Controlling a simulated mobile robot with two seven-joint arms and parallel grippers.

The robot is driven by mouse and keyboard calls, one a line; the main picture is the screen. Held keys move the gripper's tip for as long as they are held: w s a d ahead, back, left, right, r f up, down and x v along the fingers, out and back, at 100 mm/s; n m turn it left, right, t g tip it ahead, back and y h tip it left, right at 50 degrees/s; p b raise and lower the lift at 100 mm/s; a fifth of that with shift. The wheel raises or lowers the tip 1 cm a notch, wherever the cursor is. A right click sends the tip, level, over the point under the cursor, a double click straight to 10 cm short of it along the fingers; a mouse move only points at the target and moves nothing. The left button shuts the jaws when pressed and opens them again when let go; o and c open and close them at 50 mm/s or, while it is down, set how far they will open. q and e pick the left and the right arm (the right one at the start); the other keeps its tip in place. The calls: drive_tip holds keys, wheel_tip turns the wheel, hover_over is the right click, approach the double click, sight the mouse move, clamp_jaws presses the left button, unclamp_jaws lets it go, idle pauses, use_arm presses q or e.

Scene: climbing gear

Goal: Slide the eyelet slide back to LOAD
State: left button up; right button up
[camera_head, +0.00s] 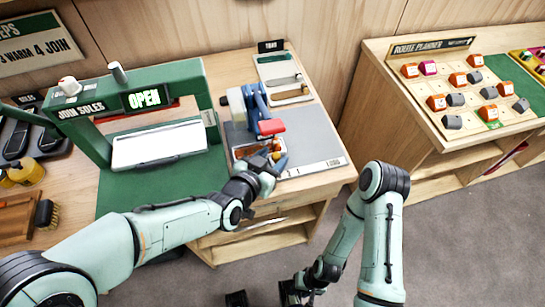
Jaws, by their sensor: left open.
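The eyelet station is a blue press (255,100) with a red block (271,127) and a pale cylinder (237,104), standing on a grey mat (310,135). At its front is a low piece with white and orange-brown parts (247,151), probably the eyelet slide; my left gripper partly hides it. My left gripper (274,160) is open at the front of the station, close to small orange and blue parts; contact cannot be told. My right gripper (263,295) is open and empty, low at the bottom edge, away from the bench.
A green frame marked JOIN SOLES (84,109) with an OPEN display stands left, over a white plate (158,144). A tray (283,76) lies behind the press. The route planner table (440,95) stands right, beyond a floor gap. Brushes and pots are far left.

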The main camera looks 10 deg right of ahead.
use_arm(q)
drive_tip(key=shift+w+d+f, duration=0.1)
drive_tip(key=shift+w+d, duration=0.05)
drive_tip(key=shift+d, duration=0.05)
clamp_jaws()
drive_tip(key=d+p, duration=0.1)
drive_tip(key=d, duration=0.6)
drive_tip(key=d+p, duration=0.1)
drive_tip(key=d, duration=0.6)
drive_tip(key=shift+w+d+p, duration=0.2)
drive_tip(key=shift+d+p, duration=0.2)
drive_tip(key=shift+d, duration=0.2)
drive_tip(key=shift+s, duration=0.1)
